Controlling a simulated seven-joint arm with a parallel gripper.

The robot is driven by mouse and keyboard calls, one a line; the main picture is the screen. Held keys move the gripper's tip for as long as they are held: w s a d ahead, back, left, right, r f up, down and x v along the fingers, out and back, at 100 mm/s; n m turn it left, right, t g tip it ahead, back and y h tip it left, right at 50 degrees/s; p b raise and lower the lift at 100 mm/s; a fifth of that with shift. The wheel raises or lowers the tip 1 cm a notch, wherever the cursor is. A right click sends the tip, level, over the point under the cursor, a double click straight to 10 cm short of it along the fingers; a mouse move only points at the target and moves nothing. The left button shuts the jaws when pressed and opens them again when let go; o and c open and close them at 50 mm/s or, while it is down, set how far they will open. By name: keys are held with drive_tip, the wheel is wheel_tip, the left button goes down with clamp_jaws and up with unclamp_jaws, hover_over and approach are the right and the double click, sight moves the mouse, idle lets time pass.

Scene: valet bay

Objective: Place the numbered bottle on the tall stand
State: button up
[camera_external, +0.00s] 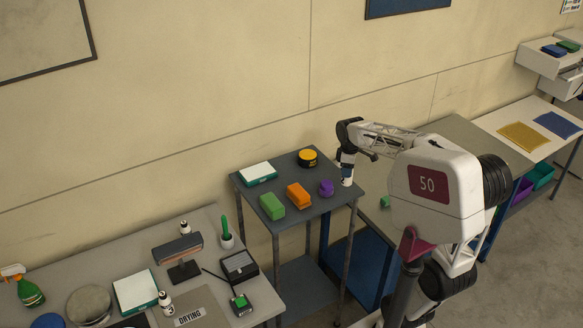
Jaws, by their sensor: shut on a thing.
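A small white bottle (347,181) hangs upright in my gripper (347,167), which is shut on it and points down. Its number is too small to read. The bottle shows over the right end of the tall dark grey stand (328,210); I cannot tell whether its base touches the top. On the stand are a green block (271,206), an orange block (298,195), a purple piece (326,188), a yellow-and-black tin (307,158) and a white-and-teal box (257,173). Two similar white bottles with dark caps (166,303) (185,229) stand on the grey table at left.
The grey table (205,222) at left holds a lamp-like device (178,255), a green spray bottle (28,290), a drying mat (207,302) and black boxes. A lighter bench (490,122) with yellow and blue cloths is at right. The stand's front right top has some free room.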

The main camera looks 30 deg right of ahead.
drive_tip(key=w+d+f, duration=0.1)
drive_tip(key=w, duration=1.1)
drive_tip(key=shift+d, duration=0.25)
drive_tip(key=shift+f, duration=1.8)
drive_tip(key=o, duration=1)
drive_tip(key=shift+f, duration=0.15)
drive_tip(key=shift+r, duration=0.2)
wheel_tip(320, 180, up, 12)
drive_tip(key=shift+s, duration=0.1)
